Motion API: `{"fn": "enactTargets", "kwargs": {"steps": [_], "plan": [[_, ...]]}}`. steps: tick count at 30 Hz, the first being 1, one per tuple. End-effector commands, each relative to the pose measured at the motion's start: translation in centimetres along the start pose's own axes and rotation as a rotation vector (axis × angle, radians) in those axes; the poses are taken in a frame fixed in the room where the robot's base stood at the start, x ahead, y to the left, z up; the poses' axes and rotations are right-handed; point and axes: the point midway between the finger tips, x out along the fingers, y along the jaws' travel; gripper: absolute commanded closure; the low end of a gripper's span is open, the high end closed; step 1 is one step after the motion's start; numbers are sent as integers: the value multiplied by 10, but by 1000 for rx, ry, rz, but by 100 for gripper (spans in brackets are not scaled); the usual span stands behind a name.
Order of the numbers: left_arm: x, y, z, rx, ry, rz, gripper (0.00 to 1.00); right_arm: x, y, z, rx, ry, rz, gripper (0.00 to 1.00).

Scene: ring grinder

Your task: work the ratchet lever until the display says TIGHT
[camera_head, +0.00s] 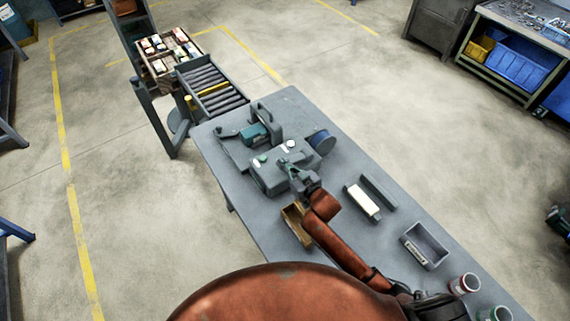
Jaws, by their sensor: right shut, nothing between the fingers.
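The ratchet lever cannot be told apart from the gripper and machine at this size. No readable display text shows. My left gripper is out of view.
A wooden tray (291,213) sits beside my right arm. A white block (360,203), a grey open box (428,243) and two cans (463,284) stand to the right. A roller conveyor (212,88) with a crate (160,76) lies beyond the table's far end.

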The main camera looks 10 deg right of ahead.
Motion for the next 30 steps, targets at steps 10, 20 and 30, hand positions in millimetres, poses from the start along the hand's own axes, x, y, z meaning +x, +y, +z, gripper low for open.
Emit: {"fn": "enactTargets", "kwargs": {"steps": [10,20,30], "plan": [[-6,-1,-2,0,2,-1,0,-65,0,-10,0,3,-2,100],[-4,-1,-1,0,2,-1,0,-101,1,-12,-1,6,-1,100],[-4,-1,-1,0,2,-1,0,-102,1,-13,-1,7,-2,100]]}}
